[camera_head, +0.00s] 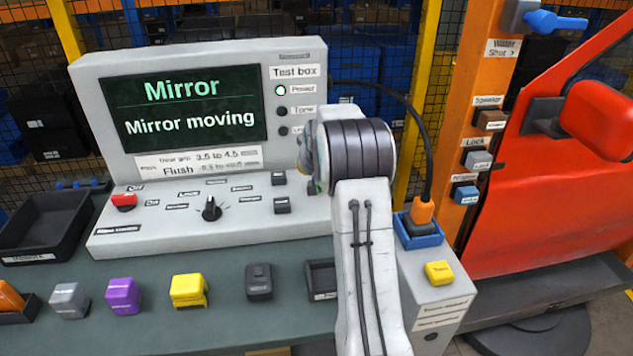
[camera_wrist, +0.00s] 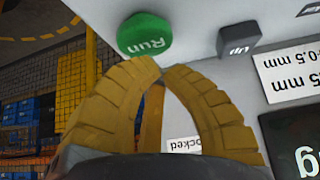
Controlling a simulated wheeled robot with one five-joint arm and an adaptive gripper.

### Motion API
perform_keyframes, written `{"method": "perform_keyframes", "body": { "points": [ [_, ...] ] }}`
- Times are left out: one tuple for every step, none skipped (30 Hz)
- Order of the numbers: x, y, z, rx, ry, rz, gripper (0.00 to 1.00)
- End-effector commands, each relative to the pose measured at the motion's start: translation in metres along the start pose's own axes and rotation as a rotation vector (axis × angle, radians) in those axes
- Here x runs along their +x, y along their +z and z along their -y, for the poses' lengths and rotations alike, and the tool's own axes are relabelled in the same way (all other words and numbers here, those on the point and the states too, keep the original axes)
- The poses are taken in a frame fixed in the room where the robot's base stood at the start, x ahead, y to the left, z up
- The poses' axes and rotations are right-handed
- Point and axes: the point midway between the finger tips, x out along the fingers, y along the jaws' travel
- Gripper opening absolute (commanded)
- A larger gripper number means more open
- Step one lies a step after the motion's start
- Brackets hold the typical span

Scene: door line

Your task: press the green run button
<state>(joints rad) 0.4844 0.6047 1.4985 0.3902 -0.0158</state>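The green button marked "Run" (camera_wrist: 145,35) shows at the top of the wrist view, on the light grey panel. In the head view it is not visible; my arm covers part of the test box. My gripper (camera_wrist: 156,66) has two tan ribbed fingers that curve together to meet at the tips, with nothing seen between them. The tips lie just below the Run button in the wrist picture; I cannot tell whether they touch it. The test box (camera_head: 85,95) has a screen (camera_head: 185,107) reading "Mirror" and "Mirror moving".
A dark "Up" button (camera_wrist: 239,38) sits right of Run. A black knob (camera_head: 211,209) and a red button (camera_head: 124,201) are on the box's sloped panel. Coloured blocks, including a yellow one (camera_head: 188,290), line the bench front. An orange-red door (camera_head: 540,190) stands at right.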

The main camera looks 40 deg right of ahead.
Motion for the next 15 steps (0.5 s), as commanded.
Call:
{"method": "perform_keyframes", "body": {
  "points": [
    [-0.0006,-0.0005,0.0000,0.000,0.000,0.000,0.00],
    [-0.0006,-0.0005,0.0000,0.000,0.000,0.000,0.00],
    [-0.0004,-0.0005,0.0000,0.000,0.000,-0.001,0.00],
    [-0.0004,-0.0005,0.0000,0.000,0.000,-0.001,0.00],
    [-0.0004,-0.0005,0.0000,0.000,0.000,-0.001,0.00],
    [-0.0004,-0.0006,0.0000,0.000,0.000,-0.001,0.00],
    [-0.0004,-0.0006,0.0000,0.000,0.000,-0.001,0.00],
    [-0.0005,-0.0006,-0.0001,0.000,0.000,-0.001,0.00],
    [-0.0006,-0.0008,-0.0001,0.000,0.000,-0.001,0.00],
    [-0.0009,-0.0010,-0.0001,0.000,0.000,-0.002,0.00],
    [-0.0013,-0.0014,-0.0001,0.000,0.000,-0.002,0.00],
    [-0.0022,-0.0021,-0.0001,0.000,0.000,-0.002,0.00],
    [-0.0030,-0.0027,-0.0001,0.000,0.000,-0.002,0.00],
    [-0.0040,-0.0036,-0.0001,0.000,0.000,-0.002,0.00],
    [-0.0057,-0.0049,-0.0001,0.000,0.000,-0.002,0.00]
  ]
}}
